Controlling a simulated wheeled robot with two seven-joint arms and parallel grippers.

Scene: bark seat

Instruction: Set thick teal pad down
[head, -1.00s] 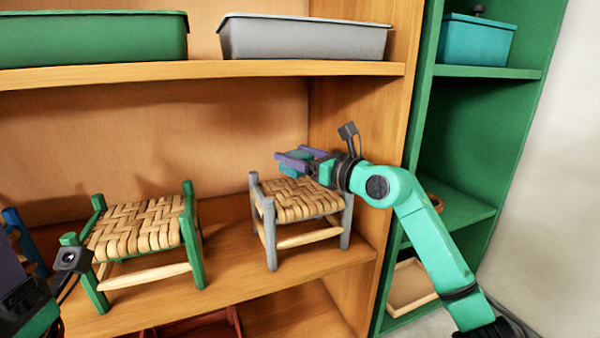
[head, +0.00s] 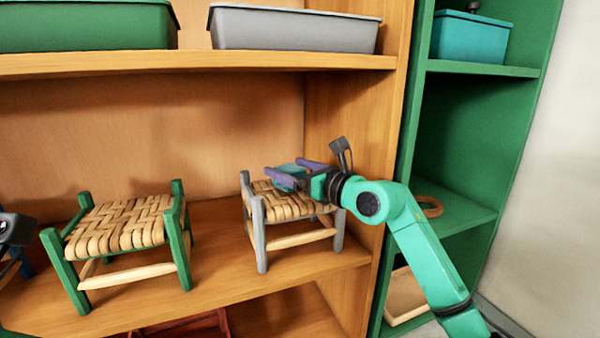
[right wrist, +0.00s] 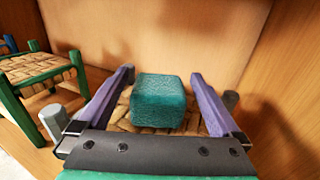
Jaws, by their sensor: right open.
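The thick teal pad (right wrist: 158,103) is a block sitting on the woven seat of the grey stool (head: 259,240). In the head view the pad (head: 291,171) is partly hidden by my gripper. My right gripper (right wrist: 162,73) is open, with one purple finger on each side of the pad and a visible gap to each. In the head view my right gripper (head: 284,167) is low over the grey stool's seat. My left gripper is out of view; only a dark part of my left wrist shows at the left edge.
A green stool (head: 120,228) with a bare woven seat stands to the left on the same wooden shelf (head: 215,265). A blue stool (right wrist: 10,45) is partly seen beyond it. The shelf above holds a green bin (head: 85,28) and a grey bin (head: 295,32). A wooden side wall is close on the right.

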